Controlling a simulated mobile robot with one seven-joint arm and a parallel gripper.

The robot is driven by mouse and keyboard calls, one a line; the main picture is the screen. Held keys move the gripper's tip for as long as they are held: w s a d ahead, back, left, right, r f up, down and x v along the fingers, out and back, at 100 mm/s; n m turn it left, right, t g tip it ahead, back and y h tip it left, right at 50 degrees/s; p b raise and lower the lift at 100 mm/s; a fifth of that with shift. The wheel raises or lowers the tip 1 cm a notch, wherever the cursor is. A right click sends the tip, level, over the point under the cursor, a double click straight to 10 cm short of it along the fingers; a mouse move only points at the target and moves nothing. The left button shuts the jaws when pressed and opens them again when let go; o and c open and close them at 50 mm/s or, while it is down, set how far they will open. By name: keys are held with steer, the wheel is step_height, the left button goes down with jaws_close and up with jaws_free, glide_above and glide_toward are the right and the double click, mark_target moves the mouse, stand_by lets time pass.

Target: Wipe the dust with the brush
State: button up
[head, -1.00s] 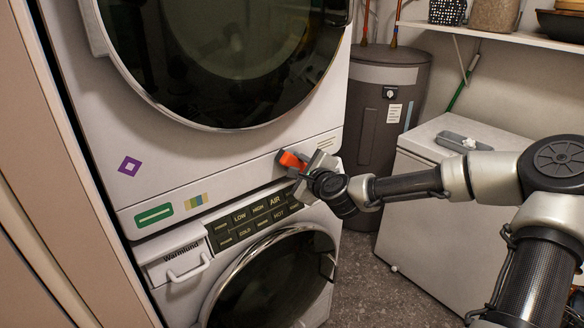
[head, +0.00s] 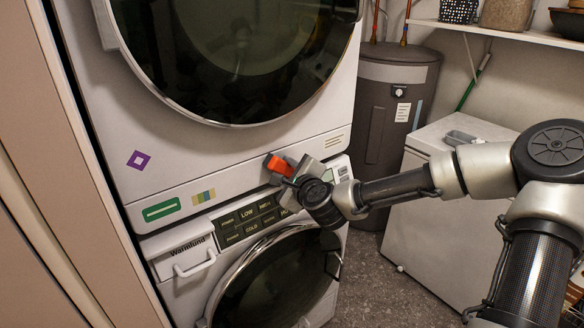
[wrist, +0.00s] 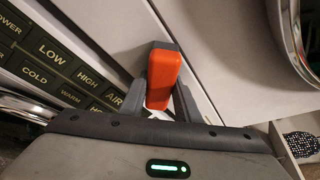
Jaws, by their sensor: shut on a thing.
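My gripper (head: 287,172) is shut on an orange brush (head: 279,165) with a dark grey edge, just in front of the stacked washer. In the wrist view the brush (wrist: 162,78) stands between the two fingers of my gripper (wrist: 163,100), its far end against or very near the white panel above the control buttons. I cannot tell whether it touches. The bristles are not clearly seen. No dust can be made out in either view.
The lower machine's button panel (head: 250,220) and round door (head: 270,280) lie just below my gripper. The upper machine's round door (head: 235,60) is above. A white chest (head: 430,215) and a dark tank (head: 385,120) stand at the right. Grey floor shows between.

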steer(key=shift+s+a+b, duration=0.1)
steer(key=shift+s+a, duration=0.65)
steer(key=shift+a, duration=0.3)
steer(key=shift+s+a+b, duration=0.1)
steer(key=shift+s+a, duration=0.6)
steer(key=shift+a, duration=0.35)
steer(key=shift+s+a+b, duration=0.1)
steer(key=shift+s+a, duration=0.65)
steer(key=shift+a, duration=0.3)
steer(key=s+d, duration=0.3)
steer(key=s, duration=0.2)
steer(key=shift+d+p, duration=0.25)
steer(key=shift+p, duration=0.2)
steer(key=shift+s+d+p, duration=0.2)
steer(key=shift+s+d, duration=0.2)
steer(key=shift+s, duration=0.2)
steer(key=shift+s+d+p, duration=0.2)
steer(key=shift+s+d, duration=0.2)
steer(key=shift+s, duration=0.2)
